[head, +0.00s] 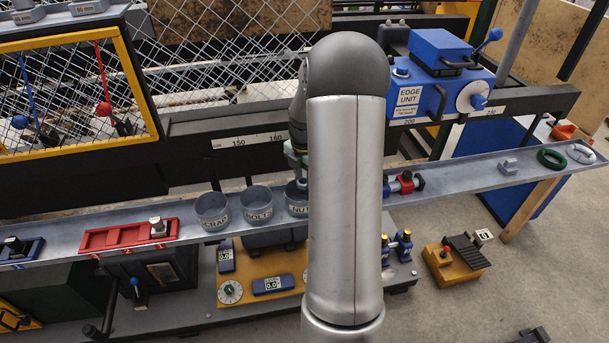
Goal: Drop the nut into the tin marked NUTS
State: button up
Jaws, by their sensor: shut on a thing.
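The tin marked NUTS (297,208) stands on the long grey shelf, its right part hidden behind my arm. My gripper (299,176) points down just above this tin's mouth, partly covered by my arm. It is shut on a small dark thing, taken to be the nut (301,184), at or just over the rim. The nut's shape is hard to make out, and I cannot tell whether it is below the rim. The SCRAP tin (212,212) and BOLT tin (257,208) stand to the left in the same row.
A red tray (115,238) lies left of the tins on the grey shelf (455,182). A red and dark fitting (406,183), a grey block (509,167) and a green ring (552,158) lie to the right. A chainlink fence and the blue edge unit (440,85) stand behind.

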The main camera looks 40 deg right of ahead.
jog(key=o, duration=1.1)
notch_tip(320, 180, up, 18)
jog(key=shift+f+b, duration=0.25)
jog(key=shift+b, duration=0.05)
jog(key=s+a+m, duration=0.2)
jog(key=a+m, duration=0.2)
jog(key=a, duration=0.6)
jog(key=s+a+f+m, duration=0.3)
jog(key=s+a+m, duration=0.4)
jog(key=s+a, duration=0.2)
jog(key=s+a+f+m, duration=0.4)
jog(key=s+a+m, duration=0.4)
jog(key=a, duration=0.2)
jog(key=shift+s+f, duration=0.15)
jog(key=shift+s, duration=0.25)
